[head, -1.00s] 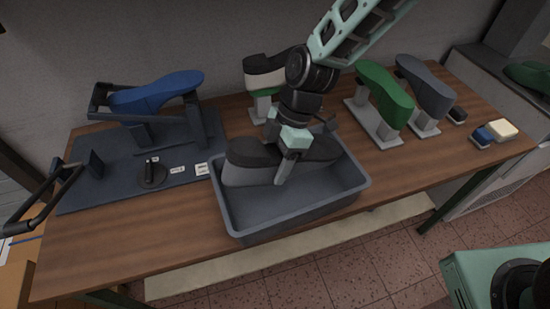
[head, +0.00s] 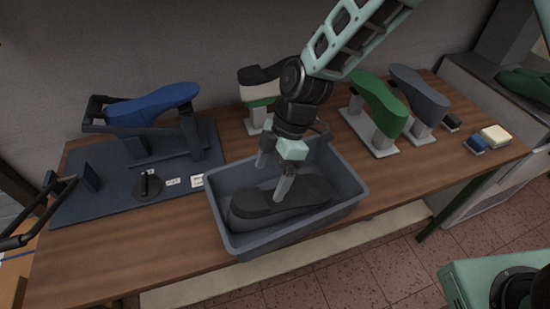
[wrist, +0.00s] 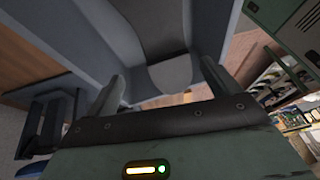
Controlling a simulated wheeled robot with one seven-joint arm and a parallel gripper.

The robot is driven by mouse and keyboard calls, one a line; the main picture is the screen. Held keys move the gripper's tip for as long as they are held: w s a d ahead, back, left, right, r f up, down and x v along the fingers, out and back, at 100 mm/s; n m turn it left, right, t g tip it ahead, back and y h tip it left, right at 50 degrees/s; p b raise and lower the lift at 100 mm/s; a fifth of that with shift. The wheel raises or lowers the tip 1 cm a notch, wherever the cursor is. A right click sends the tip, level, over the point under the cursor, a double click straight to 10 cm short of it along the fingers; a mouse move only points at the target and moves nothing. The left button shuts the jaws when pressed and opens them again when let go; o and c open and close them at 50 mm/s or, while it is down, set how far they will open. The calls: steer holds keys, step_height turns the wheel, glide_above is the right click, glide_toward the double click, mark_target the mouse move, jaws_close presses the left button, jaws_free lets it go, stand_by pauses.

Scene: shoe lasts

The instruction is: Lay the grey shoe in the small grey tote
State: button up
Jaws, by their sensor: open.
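The grey shoe (head: 283,199) with its dark sole facing up lies inside the small grey tote (head: 222,219), lengthwise along it. My gripper (head: 273,178) is open just above the shoe, with one finger in front of it and the other toward the back. In the wrist view the shoe (wrist: 170,72) lies beyond and between the spread fingers of my gripper (wrist: 160,88), and the tote wall (wrist: 80,25) shows beside it. The shoe's underside against the tote floor is hidden.
A blue shoe last (head: 152,106) stands in a fixture on a dark mat (head: 100,190) at left. A white and green shoe (head: 262,88) stands behind the tote. Green (head: 380,102) and dark grey (head: 420,92) lasts on stands are at right. Bare table lies front left.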

steer(key=b+v, duration=0.3)
steer(key=v, duration=1.4)
steer(key=shift+r, duration=0.2)
steer(key=s+d+f+m+t+h, duration=0.1)
steer(key=s+d+f+m, duration=0.1)
steer(key=s+m, duration=0.5)
steer(key=s+d+f+m+t+h, duration=0.1)
steer(key=s+d+m, duration=0.4)
steer(key=s, duration=0.8)
steer(key=shift+s+d+f+m+t+h, duration=0.3)
steer(key=shift+m+t+h, duration=0.25)
steer(key=shift+m, duration=0.35)
steer(key=shift+c, duration=0.2)
